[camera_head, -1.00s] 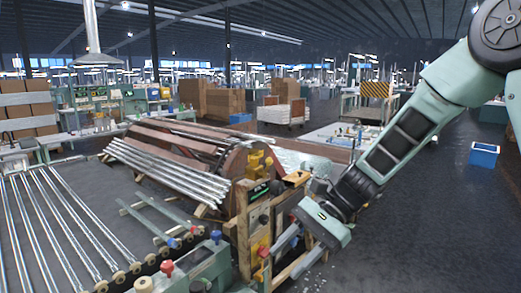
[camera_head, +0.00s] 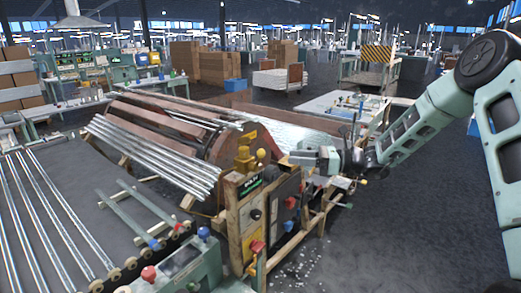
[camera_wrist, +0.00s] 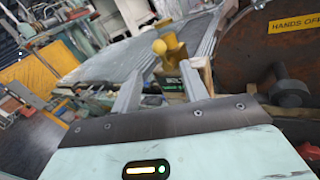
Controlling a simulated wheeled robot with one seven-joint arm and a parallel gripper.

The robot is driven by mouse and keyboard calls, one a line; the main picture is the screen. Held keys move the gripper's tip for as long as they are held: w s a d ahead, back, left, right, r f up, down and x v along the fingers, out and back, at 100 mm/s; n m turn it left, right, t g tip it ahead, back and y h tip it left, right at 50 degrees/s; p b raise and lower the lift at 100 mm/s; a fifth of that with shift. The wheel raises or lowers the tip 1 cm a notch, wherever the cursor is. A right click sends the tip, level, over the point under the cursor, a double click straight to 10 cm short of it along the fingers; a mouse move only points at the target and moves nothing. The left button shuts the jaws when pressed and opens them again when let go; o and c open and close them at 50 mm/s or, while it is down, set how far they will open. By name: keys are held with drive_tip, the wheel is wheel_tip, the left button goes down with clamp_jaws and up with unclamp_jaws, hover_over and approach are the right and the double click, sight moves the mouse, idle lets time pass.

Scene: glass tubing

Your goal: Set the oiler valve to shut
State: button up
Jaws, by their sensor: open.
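A yellow fitting (camera_head: 244,158) with a round yellow knob (camera_head: 261,154) stands on top of the wooden-framed control panel; it looks like the oiler valve, though no label on it is readable. My gripper (camera_head: 293,159) is just right of it at about the same height, pointing left towards it. In the wrist view, my gripper (camera_wrist: 158,78) has its two fingers apart with nothing held. The yellow fitting (camera_wrist: 177,50) and its knob (camera_wrist: 159,47) show beyond the fingertips, apart from them. The fitting's lower part is partly hidden.
Metal tubes (camera_head: 150,158) lie left of the panel. Open floor (camera_head: 400,235) lies to the right.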

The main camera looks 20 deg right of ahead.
sight(261, 152)
drive_tip(key=p+x, duration=0.3)
drive_tip(key=x, duration=0.8)
drive_tip(key=shift+s+p, duration=0.1)
drive_tip(key=shift+p, duration=0.2)
clamp_jaws()
